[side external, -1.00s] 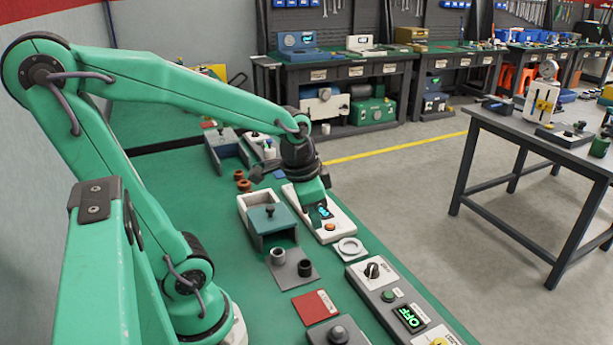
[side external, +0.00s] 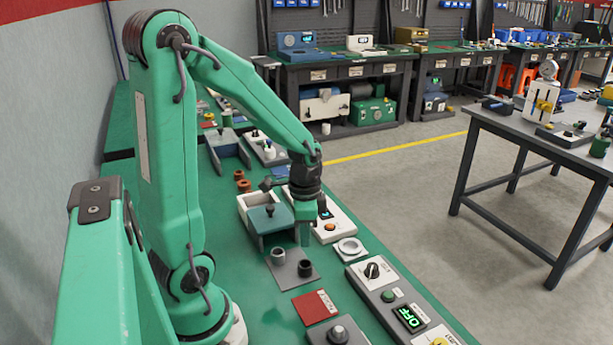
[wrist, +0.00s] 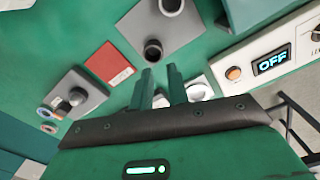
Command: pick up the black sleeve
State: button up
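The black sleeve (side external: 305,267) stands upright on a grey plate (side external: 290,279); it also shows in the wrist view (wrist: 153,50). A lighter grey sleeve (side external: 278,256) stands on the same plate, and in the wrist view (wrist: 171,6) it is cut by the top edge. My gripper (side external: 305,240) points down above the bench, behind and above the black sleeve and apart from it. In the wrist view its two fingers (wrist: 160,70) have a narrow gap with nothing held. The black sleeve lies just beyond the fingertips there.
A teal box (side external: 270,228) stands close beside my gripper. A white panel (side external: 334,232) with an orange button and a white ring plate (side external: 349,247) lie to the right. A red card (side external: 315,306) and a grey block with a knob (side external: 338,334) lie nearer the camera.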

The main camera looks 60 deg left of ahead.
aim_at(305, 260)
jog(key=shift+f, duration=1.05)
jog(key=shift+f, duration=0.1)
jog(key=shift+a+f, duration=0.1)
jog(key=shift+f, duration=2.4)
jog(key=shift+c, duration=0.5)
grip_shut()
